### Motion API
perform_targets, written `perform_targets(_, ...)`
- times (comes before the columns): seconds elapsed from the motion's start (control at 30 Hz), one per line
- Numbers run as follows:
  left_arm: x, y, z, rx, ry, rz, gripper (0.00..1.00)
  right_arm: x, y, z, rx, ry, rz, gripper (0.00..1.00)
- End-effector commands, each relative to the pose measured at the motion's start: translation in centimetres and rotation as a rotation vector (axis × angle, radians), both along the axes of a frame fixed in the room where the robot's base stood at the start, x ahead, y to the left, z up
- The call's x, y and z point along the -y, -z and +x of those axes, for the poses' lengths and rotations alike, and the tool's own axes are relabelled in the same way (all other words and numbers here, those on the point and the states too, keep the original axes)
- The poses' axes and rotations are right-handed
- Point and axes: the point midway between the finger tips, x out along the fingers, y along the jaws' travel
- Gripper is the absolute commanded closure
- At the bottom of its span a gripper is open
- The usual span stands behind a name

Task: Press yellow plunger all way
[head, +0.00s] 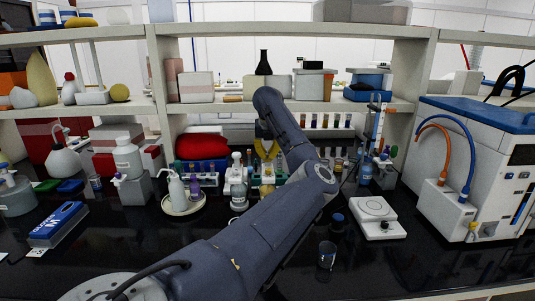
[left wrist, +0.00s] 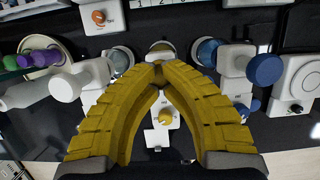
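My left gripper (head: 266,150) is yellow and points down over a row of bottle-top dispensers on the black bench. In the left wrist view, its curved fingers (left wrist: 159,74) meet at the tips, with nothing seen between them. Below them is a white dispenser body with a yellow dial (left wrist: 165,117). The yellow plunger cannot be made out apart from the yellow fingertips, so contact and plunger height cannot be told. A white plunger (left wrist: 66,87) stands to the left and a blue plunger (left wrist: 263,68) to the right. My right gripper is not in view.
Another white dispenser (head: 238,177) stands close to the left of my gripper. A shelf (head: 215,106) with boxes and bottles runs behind.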

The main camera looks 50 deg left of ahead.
Motion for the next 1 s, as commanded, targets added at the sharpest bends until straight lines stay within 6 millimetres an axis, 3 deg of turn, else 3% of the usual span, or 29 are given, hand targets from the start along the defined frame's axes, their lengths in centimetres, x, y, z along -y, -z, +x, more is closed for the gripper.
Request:
perform_targets(0.53, 0.0, -3.6, 0.0, 0.000, 0.000, 0.000, 1.00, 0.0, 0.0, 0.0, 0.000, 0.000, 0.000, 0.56)
perform_targets(1.0, 0.0, -4.0, 0.0, -0.002, 0.000, 0.003, 1.00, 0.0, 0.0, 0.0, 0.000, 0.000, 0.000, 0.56)
